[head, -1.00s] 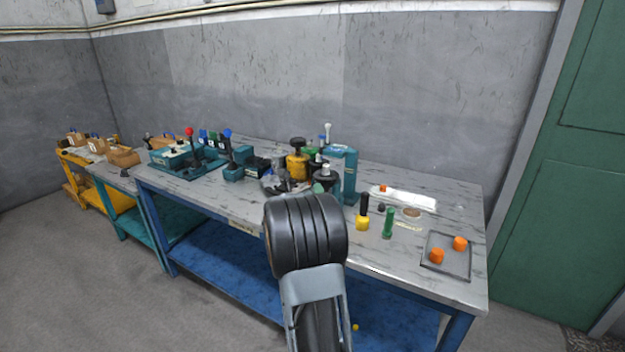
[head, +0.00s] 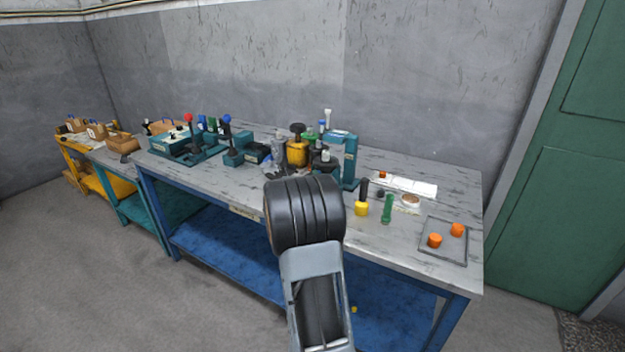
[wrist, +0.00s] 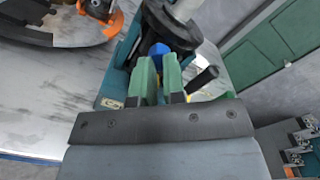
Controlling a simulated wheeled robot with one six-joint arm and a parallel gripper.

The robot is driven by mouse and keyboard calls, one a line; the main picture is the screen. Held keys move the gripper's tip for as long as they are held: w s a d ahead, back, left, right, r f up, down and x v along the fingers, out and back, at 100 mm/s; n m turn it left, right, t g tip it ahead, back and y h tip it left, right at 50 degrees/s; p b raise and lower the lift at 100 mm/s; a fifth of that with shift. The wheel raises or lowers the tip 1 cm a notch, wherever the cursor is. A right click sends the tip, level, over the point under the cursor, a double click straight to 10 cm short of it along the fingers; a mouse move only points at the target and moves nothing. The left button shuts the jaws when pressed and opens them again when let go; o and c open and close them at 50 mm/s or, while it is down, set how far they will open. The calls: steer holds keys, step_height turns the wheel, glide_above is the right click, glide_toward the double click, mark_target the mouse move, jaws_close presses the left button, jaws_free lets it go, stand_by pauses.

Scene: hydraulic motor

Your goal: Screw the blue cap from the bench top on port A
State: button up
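In the wrist view, the two green fingers of my gripper (wrist: 160,72) stand a narrow gap apart. The blue cap (wrist: 158,49) shows between their tips and looks gripped there. Just beyond it is a dark round part with a grey shaft (wrist: 172,22), apparently the hydraulic motor, beside a teal stand (wrist: 116,84). Port A cannot be made out; the fingers and cap hide what lies behind them. In the head view, my black wrist hides the gripper, and the teal stand (head: 349,165) rises just behind it on the bench.
On the bench (head: 410,250), a yellow-based black-handled tool (head: 362,205), a green tool (head: 387,209) and a framed tray (head: 447,253) with orange caps (head: 457,230) stand to the right. A yellow and black device (head: 297,150) and lever units (head: 188,145) crowd the left.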

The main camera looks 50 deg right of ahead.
jaws_close()
steer(key=m+b, duration=0.5)
steer(key=b, duration=0.2)
steer(key=shift+f, duration=0.1)
steer(key=shift+d+m, duration=0.1)
steer(key=shift+m, duration=0.2)
stand_by(0.3)
steer(key=shift+m+b, duration=0.3)
steer(key=shift+b, duration=0.35)
